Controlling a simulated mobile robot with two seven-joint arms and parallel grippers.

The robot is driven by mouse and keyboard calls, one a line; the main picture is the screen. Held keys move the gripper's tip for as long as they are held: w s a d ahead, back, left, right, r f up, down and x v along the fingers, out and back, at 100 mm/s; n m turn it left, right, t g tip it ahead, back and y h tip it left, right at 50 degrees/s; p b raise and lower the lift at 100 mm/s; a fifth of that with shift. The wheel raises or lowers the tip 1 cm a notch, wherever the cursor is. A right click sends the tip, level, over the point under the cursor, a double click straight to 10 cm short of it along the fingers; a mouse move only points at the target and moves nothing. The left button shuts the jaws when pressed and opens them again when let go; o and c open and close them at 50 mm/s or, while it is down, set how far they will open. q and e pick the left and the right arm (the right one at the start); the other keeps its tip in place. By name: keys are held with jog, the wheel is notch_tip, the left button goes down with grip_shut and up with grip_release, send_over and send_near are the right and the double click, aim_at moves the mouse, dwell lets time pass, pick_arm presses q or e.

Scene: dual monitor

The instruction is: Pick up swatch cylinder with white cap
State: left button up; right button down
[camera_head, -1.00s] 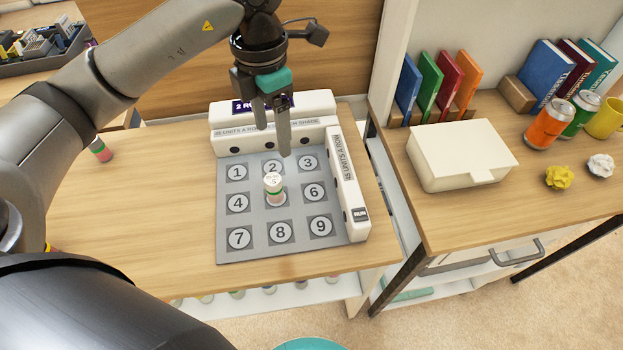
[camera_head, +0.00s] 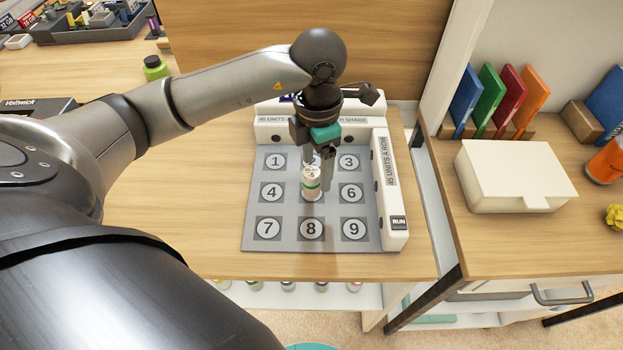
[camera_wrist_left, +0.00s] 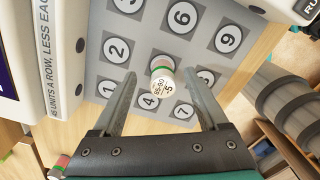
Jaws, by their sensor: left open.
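The swatch cylinder (camera_head: 311,183) has a white cap and a green band. It stands upright on the middle pad of the grey numbered board (camera_head: 257,212). In the left wrist view its labelled white cap (camera_wrist_left: 161,88) shows between the two fingers. My left gripper (camera_head: 319,170) is open just above and around the cylinder's top, pointing down. In the left wrist view the fingertips (camera_wrist_left: 161,76) lie either side of the cylinder with gaps visible, so it is not gripped. The number under the cylinder is hidden. My right gripper is not in view.
White labelled rails (camera_head: 390,190) border the board at the back and right. A white box (camera_head: 510,177) and upright books (camera_head: 490,100) are on the right desk. The wooden table left of the board is clear.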

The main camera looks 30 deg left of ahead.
aim_at(313, 172)
pick_arm(q)
jog(key=f, duration=0.1)
jog(key=s+f+b, duration=0.1)
jog(key=f, duration=0.1)
jog(key=shift+a+f, duration=0.1)
jog(key=shift+w+f, duration=0.1)
jog(key=shift+f, duration=0.55)
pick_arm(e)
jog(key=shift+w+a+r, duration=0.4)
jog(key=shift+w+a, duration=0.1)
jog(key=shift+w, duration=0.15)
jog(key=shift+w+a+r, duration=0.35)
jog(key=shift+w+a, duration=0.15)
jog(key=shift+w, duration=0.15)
pick_arm(q)
jog(key=shift+c, duration=0.2)
grip_shut()
